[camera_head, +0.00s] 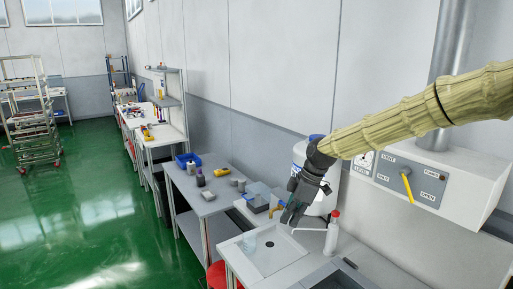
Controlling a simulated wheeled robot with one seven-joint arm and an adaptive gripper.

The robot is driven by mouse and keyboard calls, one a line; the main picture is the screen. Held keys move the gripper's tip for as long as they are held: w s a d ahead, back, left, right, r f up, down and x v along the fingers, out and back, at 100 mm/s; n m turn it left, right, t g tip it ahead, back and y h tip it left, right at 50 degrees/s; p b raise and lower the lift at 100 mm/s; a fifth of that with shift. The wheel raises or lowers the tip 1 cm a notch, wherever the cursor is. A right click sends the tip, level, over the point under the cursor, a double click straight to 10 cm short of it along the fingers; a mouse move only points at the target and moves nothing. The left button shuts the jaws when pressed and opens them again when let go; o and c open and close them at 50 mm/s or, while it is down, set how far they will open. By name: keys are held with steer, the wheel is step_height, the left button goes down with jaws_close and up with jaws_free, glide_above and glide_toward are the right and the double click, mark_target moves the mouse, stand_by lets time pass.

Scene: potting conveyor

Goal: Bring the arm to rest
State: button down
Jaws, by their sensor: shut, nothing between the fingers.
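My arm comes in from the right in a pale yellow ribbed sleeve. It ends in my black gripper (287,217), which points down over the white worktop at the wall. The gripper is shut and holds nothing. It is above the back of the worktop, in front of a white cylinder (299,155) with a blue top. Whether it touches anything below cannot be told.
A wall control box (430,185) is at right. Green floor (90,225) is open at left.

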steer(key=s+f+m, duration=0.3)
steer(key=s+f, duration=0.3)
steer(key=f, duration=0.5)
steer(key=s+f+m, duration=0.3)
steer(key=s+f, duration=0.3)
steer(key=f, duration=0.4)
steer(key=s+f+m, duration=0.2)
steer(key=s+f, duration=0.4)
steer(key=f, duration=0.5)
steer(key=s+d+f+m+h, duration=0.1)
steer(key=s+d+f+m, duration=0.25)
steer(key=s, duration=0.55)
steer(key=s+d+f+m+h, duration=0.25)
steer(key=s+d+f, duration=0.2)
steer(key=s, duration=0.55)
steer(key=s+d+f+m, duration=0.3)
steer(key=s+d+f, duration=0.1)
steer(key=s, duration=0.5)
step_height(320, 180, down, 11)
steer(key=b, duration=1.2)
steer(key=shift+s+d+f, duration=0.2)
steer(key=shift+s, duration=0.25)
steer(key=shift+h, duration=0.25)
